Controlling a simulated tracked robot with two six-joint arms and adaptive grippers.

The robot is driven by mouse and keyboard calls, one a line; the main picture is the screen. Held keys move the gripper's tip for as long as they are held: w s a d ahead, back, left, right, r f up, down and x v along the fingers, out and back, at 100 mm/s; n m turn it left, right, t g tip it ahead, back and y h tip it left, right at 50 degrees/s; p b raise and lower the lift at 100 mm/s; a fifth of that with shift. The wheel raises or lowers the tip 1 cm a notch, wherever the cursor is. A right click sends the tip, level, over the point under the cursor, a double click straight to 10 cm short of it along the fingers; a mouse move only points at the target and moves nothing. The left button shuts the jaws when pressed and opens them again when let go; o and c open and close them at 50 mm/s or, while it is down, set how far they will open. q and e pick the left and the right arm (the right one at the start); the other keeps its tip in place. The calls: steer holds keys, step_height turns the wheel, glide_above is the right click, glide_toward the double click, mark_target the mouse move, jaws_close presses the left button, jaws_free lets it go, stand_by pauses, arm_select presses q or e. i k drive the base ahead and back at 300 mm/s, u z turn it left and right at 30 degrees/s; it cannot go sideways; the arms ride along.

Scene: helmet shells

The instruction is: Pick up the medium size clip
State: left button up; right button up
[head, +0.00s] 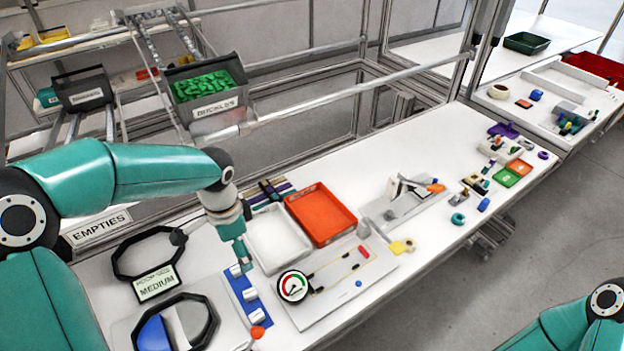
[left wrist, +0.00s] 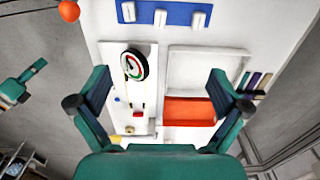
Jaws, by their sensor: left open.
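Several white clips sit on a blue strip (head: 240,283) on the table; three show in the left wrist view: one left (left wrist: 128,11), one middle (left wrist: 160,17) and one right (left wrist: 197,19). I cannot tell their sizes apart for certain. A "MEDIUM" sign (head: 157,284) stands left of the strip in the head view. My left gripper (head: 246,262) points down over the strip's far end there, covering part of it. In the left wrist view my left gripper (left wrist: 158,82) is open, with nothing between its fingers. My right gripper is out of view; only the arm shows.
A white tray (head: 268,232) and orange tray (head: 340,214) lie behind the strip. A round gauge (head: 293,286) stands on a board right of it, and an orange knob (head: 257,332) is at its near end. Black octagonal frames (head: 128,252) lie left.

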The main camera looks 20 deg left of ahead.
mark_target(250, 294)
steer(key=z, duration=0.05)
steer(key=k, duration=1)
steer(key=u, duration=0.05)
